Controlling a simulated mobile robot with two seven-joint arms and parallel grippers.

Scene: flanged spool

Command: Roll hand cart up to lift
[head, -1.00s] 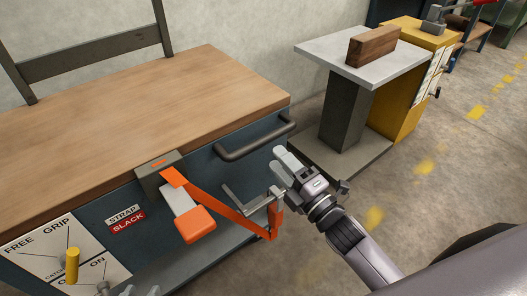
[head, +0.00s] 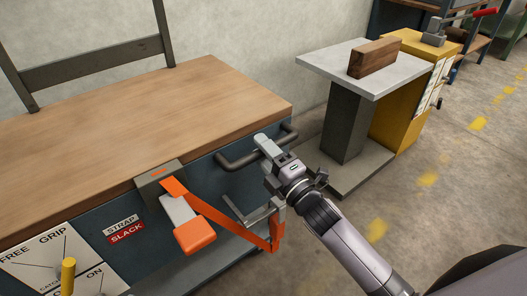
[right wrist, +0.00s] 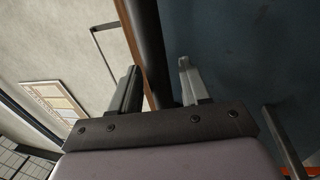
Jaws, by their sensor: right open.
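The wood-topped blue body (head: 130,140), which looks like the hand cart, fills the left of the head view. Its dark bar handle (head: 235,161) sticks out from its right part. My left gripper is out of view.
An orange strap (head: 225,222) hangs from a buckle on the blue front to a grey bracket (head: 262,216) just below my right gripper. A STRAP SLACK label (head: 125,229) is beside it. A yellow cabinet (head: 408,105) adjoins the column. Floor (head: 420,215) at right is free.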

